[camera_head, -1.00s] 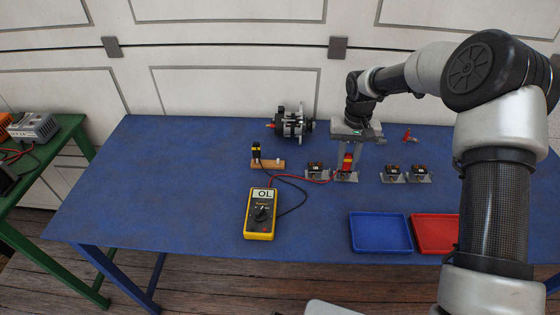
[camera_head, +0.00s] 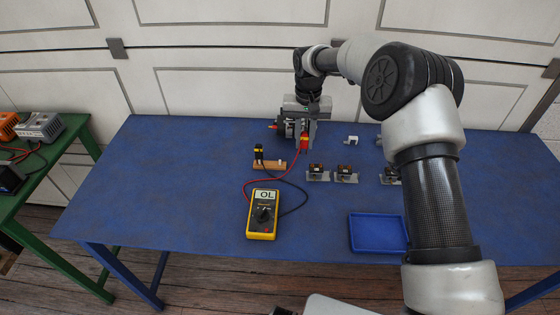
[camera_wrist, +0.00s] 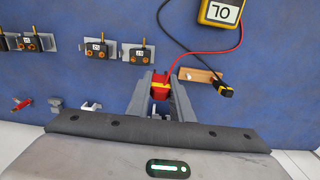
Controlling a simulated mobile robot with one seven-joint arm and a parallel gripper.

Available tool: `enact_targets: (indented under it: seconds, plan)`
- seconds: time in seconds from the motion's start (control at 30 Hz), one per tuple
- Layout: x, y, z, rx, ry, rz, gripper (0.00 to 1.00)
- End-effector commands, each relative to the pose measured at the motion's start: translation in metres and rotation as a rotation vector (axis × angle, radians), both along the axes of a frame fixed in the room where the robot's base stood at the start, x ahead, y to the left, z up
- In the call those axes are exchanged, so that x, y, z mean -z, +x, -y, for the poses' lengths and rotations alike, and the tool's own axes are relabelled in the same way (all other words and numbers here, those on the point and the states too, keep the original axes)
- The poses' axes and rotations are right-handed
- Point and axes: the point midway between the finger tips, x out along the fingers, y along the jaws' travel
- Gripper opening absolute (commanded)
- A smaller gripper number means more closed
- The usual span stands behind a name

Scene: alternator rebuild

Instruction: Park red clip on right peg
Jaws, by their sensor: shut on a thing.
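My gripper (camera_head: 305,146) is shut on the red clip (camera_head: 304,140) and holds it above the table, to the right of and behind the wooden peg block (camera_head: 268,166). The black clip (camera_head: 258,152) is on the block's left peg. The right peg (camera_head: 283,163) is pale and bare. In the wrist view the red clip (camera_wrist: 160,90) sits between the fingers, with the block (camera_wrist: 198,75) beyond it and the black clip (camera_wrist: 223,89) at the block's right end. The red lead runs to the yellow multimeter (camera_head: 262,214), which reads OL.
Several small regulators stand in a row right of the block, including one nearby (camera_head: 317,173). A blue tray (camera_head: 378,249) lies at the front; my arm covers the table's right side. The left table area is clear.

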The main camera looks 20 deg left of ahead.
Motion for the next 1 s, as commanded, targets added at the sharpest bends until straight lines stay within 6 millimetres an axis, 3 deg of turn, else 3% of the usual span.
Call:
enact_targets:
  seconds: [0.2,0.37,0.43,0.6,1.0]
  plan:
    - [-0.002,0.001,-0.055,-0.008,0.001,0.0,0.09]
    - [0.0,0.002,-0.081,-0.009,0.0,0.0,0.09]
    - [0.022,0.002,-0.078,-0.007,-0.003,-0.002,0.09]
    - [0.044,0.002,-0.078,-0.007,-0.002,-0.002,0.09]
    - [0.052,0.003,-0.078,-0.008,0.0,-0.001,0.09]
